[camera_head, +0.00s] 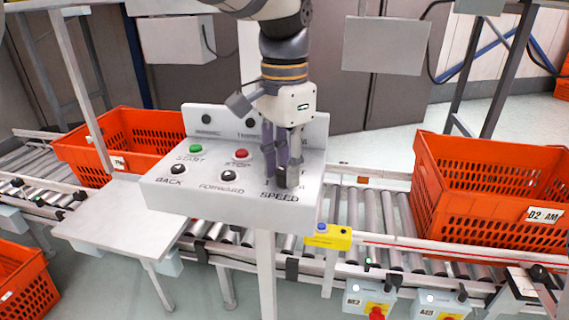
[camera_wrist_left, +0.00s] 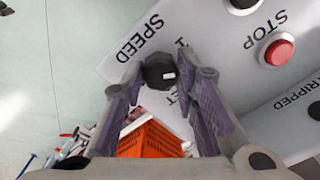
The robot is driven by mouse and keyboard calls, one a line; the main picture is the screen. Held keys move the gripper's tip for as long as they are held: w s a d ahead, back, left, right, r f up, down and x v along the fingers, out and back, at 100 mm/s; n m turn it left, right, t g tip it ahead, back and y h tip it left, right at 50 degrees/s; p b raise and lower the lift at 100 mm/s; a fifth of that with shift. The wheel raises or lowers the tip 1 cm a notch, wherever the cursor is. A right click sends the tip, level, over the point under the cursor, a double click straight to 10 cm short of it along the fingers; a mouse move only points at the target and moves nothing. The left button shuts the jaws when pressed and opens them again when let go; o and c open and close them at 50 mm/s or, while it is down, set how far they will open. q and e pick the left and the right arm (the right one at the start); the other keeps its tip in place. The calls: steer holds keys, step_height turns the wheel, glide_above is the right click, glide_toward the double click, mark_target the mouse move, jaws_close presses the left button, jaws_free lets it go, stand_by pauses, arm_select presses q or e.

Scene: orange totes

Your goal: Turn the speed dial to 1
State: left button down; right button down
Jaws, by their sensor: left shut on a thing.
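The black speed dial (camera_wrist_left: 157,69) sits on the white control panel (camera_head: 228,208) beside the printed word SPEED. In the left wrist view it lies between the fingertips of my left gripper (camera_wrist_left: 160,82), with a small white mark on its face. A printed 1 shows just beyond it; another label is partly hidden by the right finger. In the head view my left gripper (camera_head: 282,172) comes down from above at the panel's right end, and its fingers partly cover the dial (camera_head: 288,180). The gripper is shut on the dial. My right gripper is not in view.
The green START button (camera_head: 196,148), red STOP button (camera_head: 241,153) and black BACK (camera_head: 178,169) and FORWARD (camera_head: 228,175) buttons lie left of my gripper. Orange totes stand on the roller conveyor at left (camera_head: 130,122) and right (camera_head: 480,185).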

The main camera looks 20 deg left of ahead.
mark_target(284, 171)
arm_select(q)
steer(key=n, duration=0.6)
steer(key=shift+n, duration=0.3)
stand_by(0.4)
steer(key=shift+f, duration=0.1)
steer(key=c, duration=1.2)
jaws_free()
steer(key=shift+c, duration=0.2)
step_height(284, 171, up, 12)
